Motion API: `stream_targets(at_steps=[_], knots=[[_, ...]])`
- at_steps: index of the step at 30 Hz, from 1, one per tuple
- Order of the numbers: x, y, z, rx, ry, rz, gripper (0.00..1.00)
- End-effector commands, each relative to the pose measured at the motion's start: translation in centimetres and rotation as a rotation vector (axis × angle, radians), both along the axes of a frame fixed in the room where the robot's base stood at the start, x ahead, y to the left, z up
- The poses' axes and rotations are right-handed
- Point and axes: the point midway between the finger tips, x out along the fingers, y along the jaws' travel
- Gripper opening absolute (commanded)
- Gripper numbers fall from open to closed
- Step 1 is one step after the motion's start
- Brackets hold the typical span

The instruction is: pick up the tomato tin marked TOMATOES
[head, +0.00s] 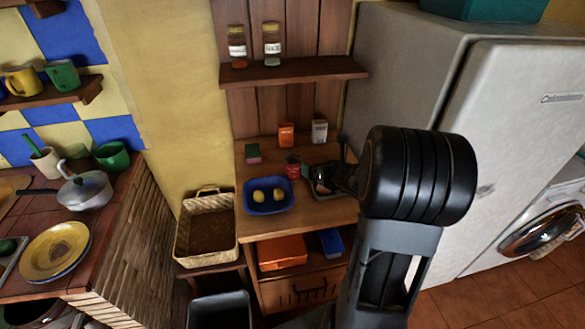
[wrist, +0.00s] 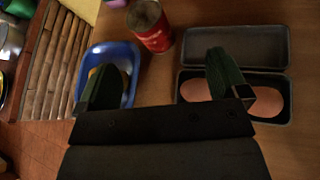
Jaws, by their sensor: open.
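The tomato tin (head: 293,168) is a small red can with a dull top, standing upright on the wooden cabinet top just behind the blue tray. It also shows in the wrist view (wrist: 153,30) at the top, its label too blurred to read. My gripper (head: 330,178) is over the right part of the cabinet top, to the right of the tin. In the wrist view my gripper (wrist: 161,66) has its two green-padded fingers wide apart, with nothing between them. The tin stands beyond the fingertips, apart from them, roughly in line with the gap.
A blue tray (head: 253,208) with yellow items is left of my gripper. An open grey box (wrist: 250,47) with pinkish contents lies under the right finger. Orange (head: 286,135) and white (head: 319,131) packets stand behind the tin. The fridge (head: 400,70) bounds the right side.

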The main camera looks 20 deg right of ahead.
Motion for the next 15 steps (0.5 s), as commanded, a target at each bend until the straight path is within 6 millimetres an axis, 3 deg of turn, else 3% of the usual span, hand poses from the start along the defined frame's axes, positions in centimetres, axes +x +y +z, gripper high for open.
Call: stream_targets(at_steps=[7,15], knots=[[0.3,0.4,-1.3,-0.152,-0.068,0.195,0.93],[4.4,1.7,-3.1,-0.169,-0.077,0.218,0.93]])
